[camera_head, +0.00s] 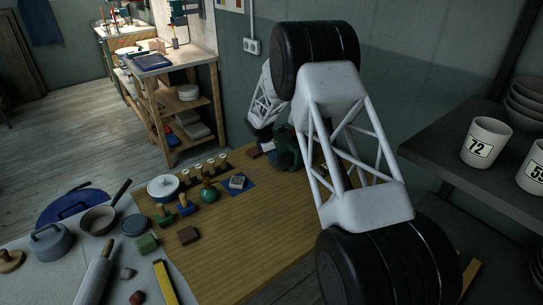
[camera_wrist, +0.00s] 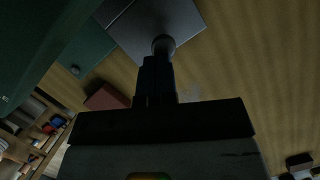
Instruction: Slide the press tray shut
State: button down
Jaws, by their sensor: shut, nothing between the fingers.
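The press (camera_head: 287,148) is a dark green body at the far end of the wooden table in the head view, partly behind my arm. In the wrist view its green side (camera_wrist: 35,35) fills the upper left. A flat grey plate (camera_wrist: 185,18), which looks like the press tray, sticks out beside the green body. A round grey knob (camera_wrist: 163,42) sits at its near side. My gripper (camera_wrist: 156,62) is shut and empty, its fingertips right at the knob; I cannot tell if they touch it. In the head view the fingers cannot be made out.
A dark red block (camera_wrist: 107,97) lies close beside the press. A shelf with mugs (camera_head: 486,142) stands at the right. The wooden tabletop (camera_head: 250,245) is clear in front.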

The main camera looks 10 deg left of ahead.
jog(key=shift+a, duration=0.1)
jog(key=shift+s+a+r, duration=0.1)
jog(key=shift+s+a, duration=0.2)
jog(key=shift+a, duration=0.55)
jog(key=shift+s+a+r, duration=0.15)
jog(key=shift+s+a, duration=0.05)
jog(key=shift+a, duration=0.35)
jog(key=shift+s+a+r, duration=0.1)
jog(key=shift+s+a, duration=0.05)
jog(key=shift+a, duration=0.4)
jog(key=w+v, duration=0.1)
jog(key=v, duration=0.9)
jog(key=shift+s+d, duration=0.15)
jog(key=shift+s, duration=0.3)
